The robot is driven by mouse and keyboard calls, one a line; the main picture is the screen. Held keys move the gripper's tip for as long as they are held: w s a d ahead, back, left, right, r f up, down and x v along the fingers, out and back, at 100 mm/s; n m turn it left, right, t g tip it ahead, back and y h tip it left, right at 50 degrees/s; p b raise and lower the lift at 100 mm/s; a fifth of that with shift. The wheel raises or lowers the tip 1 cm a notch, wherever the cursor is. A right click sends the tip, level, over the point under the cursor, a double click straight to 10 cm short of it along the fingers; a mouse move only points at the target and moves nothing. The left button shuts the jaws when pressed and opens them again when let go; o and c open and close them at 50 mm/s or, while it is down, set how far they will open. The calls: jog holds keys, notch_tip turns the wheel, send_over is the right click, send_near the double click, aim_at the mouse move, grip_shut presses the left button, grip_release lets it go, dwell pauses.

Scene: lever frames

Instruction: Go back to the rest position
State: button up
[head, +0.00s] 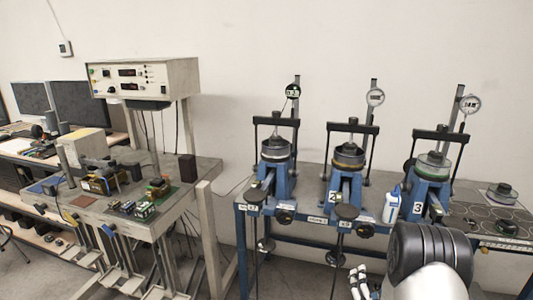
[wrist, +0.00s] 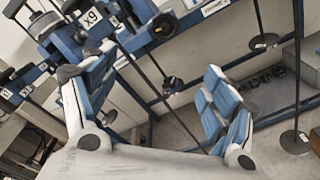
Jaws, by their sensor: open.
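My gripper (head: 360,283) shows at the bottom of the head view, in front of the blue bench and below its edge. In the wrist view my gripper (wrist: 160,72) has its two blue-padded fingers spread wide, with nothing held between them. Three blue lever frames stand on the bench: a left one (head: 282,183), a middle one (head: 347,186) marked 2, and a right one (head: 430,190) marked 3. Each has a dial gauge above it. Blue frame parts also show in the wrist view (wrist: 65,40), beyond my left finger.
Hanging rods with round weights (head: 265,245) reach down in front of the bench. A grey table (head: 205,172) with instruments stands at left. Floor shows between the table and the bench.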

notch_tip(320, 180, up, 7)
jog(key=w+a+m+g+y, duration=0.1)
jog(key=w+a+m+g, duration=0.15)
jog(key=m, duration=0.25)
jog(key=s+a+r+m+g+y, duration=0.2)
jog(key=s+a+r+m+g, duration=0.2)
jog(key=s+a+r+m, duration=0.3)
jog(key=s+a+r+m+g, duration=0.1)
jog(key=s+m, duration=0.3)
jog(key=s, duration=0.5)
jog(key=s+a+r+m+g+y, duration=0.1)
jog(key=s+a+r+m+g, duration=0.1)
jog(key=s, duration=0.7)
jog(key=s+a+r+m+g, duration=0.2)
jog(key=s+m, duration=0.4)
jog(key=s, duration=0.3)
jog(key=shift+s+a+r, duration=0.35)
jog(key=shift+a+r, duration=0.05)
jog(key=shift+r, duration=0.4)
jog(key=shift+g, duration=0.25)
